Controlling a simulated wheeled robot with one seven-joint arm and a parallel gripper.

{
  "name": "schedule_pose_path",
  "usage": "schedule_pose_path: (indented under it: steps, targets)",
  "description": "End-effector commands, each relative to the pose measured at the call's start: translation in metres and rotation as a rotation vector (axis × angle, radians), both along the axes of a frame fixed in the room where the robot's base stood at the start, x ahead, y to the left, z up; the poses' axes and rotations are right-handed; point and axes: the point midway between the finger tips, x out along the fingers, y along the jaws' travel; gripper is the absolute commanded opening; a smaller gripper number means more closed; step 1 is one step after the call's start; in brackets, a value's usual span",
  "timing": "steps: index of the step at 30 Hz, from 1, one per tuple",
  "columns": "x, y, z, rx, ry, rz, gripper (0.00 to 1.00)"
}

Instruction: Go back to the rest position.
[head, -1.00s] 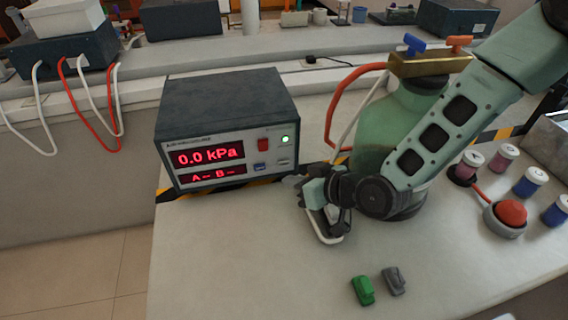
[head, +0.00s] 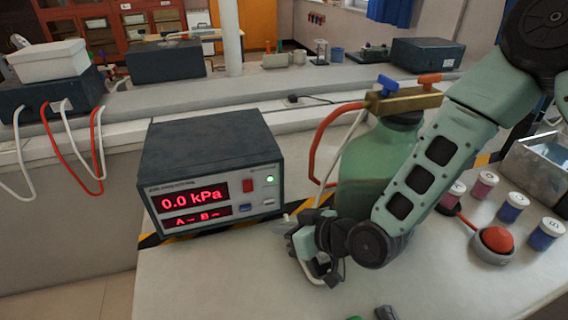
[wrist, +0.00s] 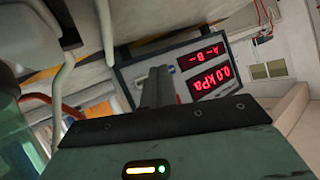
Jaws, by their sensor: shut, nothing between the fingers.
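My gripper (head: 312,272) is in front of the green bottle, to the right of the meter box, above the bench top. Its fingers (wrist: 157,88) show shut and empty in the wrist view, with the meter display behind them. The dark blue meter box (head: 212,150) stands on the bench and reads 0.0 kPa with a green light lit. My forearm covers part of the green bottle (head: 362,165), which has a brass top with a blue and an orange tap.
A red button (head: 495,240) and several small capped jars (head: 513,207) stand at the right near a metal tray (head: 540,160). A grey clip (head: 386,312) lies at the bottom edge. The front left bench top (head: 200,285) is clear.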

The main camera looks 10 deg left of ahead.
Motion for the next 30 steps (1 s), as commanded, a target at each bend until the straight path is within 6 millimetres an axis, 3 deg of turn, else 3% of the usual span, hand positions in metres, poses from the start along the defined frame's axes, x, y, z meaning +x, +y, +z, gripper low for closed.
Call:
schedule_pose_path:
  steps: [7,11,17,24,30]
  targets:
    - [-0.006,-0.007,0.01,-0.081,0.023,0.027,0.0]
    - [-0.021,-0.028,0.025,-0.235,0.082,0.052,0.0]
    - [-0.056,-0.08,0.058,-0.487,0.208,0.028,0.0]
    - [-0.116,-0.149,0.107,-0.718,0.388,-0.073,0.0]
    - [-0.164,-0.191,0.136,-0.822,0.523,-0.147,0.0]
